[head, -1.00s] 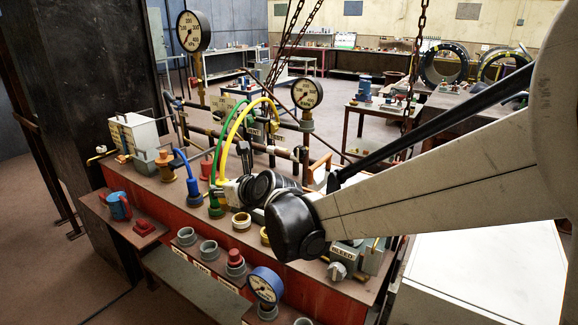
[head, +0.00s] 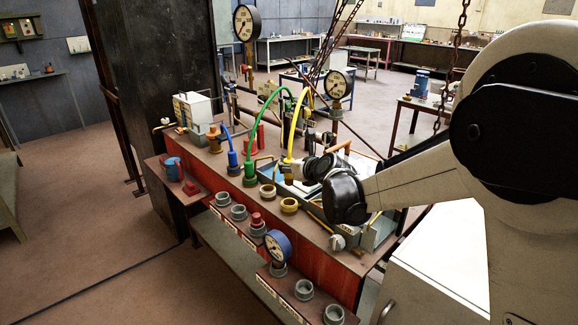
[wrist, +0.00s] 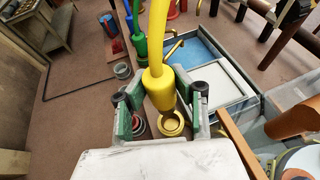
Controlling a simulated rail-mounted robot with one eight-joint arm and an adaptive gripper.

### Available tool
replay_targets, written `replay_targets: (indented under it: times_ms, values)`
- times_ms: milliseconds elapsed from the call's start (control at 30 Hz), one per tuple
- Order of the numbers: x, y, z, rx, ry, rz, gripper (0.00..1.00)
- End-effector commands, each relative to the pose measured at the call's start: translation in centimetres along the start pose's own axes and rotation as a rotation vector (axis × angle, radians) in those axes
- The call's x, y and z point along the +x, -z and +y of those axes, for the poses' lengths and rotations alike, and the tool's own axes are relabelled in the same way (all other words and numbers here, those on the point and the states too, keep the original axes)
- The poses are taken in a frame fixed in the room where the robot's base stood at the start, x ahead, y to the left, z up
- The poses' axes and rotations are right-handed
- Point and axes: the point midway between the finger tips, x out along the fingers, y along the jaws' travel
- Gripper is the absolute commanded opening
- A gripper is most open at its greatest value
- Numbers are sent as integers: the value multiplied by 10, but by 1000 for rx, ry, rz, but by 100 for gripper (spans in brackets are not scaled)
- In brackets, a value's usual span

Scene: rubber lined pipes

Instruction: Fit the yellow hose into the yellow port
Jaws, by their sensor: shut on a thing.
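The yellow hose (head: 294,125) arches down from the pipework to my gripper (head: 288,172). In the wrist view, its thick yellow end (wrist: 157,88) is between the green-padded fingers of my gripper (wrist: 160,104), which is shut on it. The hose's narrower tip points down and slightly overlaps the yellow port (wrist: 172,123) in the picture. The port is an open ring on the bench, seen in the head view (head: 289,205) just below the gripper. The tip looks above the ring; the exact gap cannot be told.
The green hose (head: 249,170) and blue hose (head: 232,158) stand left of the gripper. Grey sockets (head: 239,212) and a blue gauge (head: 277,246) line the front edge. A tray (wrist: 215,72) lies right of the hose in the wrist view.

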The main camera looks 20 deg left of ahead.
Motion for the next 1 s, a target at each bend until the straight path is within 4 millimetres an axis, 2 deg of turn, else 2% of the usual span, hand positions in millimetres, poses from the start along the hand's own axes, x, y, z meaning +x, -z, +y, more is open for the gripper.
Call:
replay_targets:
  times_ms: [267, 800, 1000]
  values:
    - [2, 4, 0, 0, 0, 0, 0]
    - [19, 45, 0, 0, 0, 0, 0]
    - [22, 53, 0, 0, 0, 0, 0]
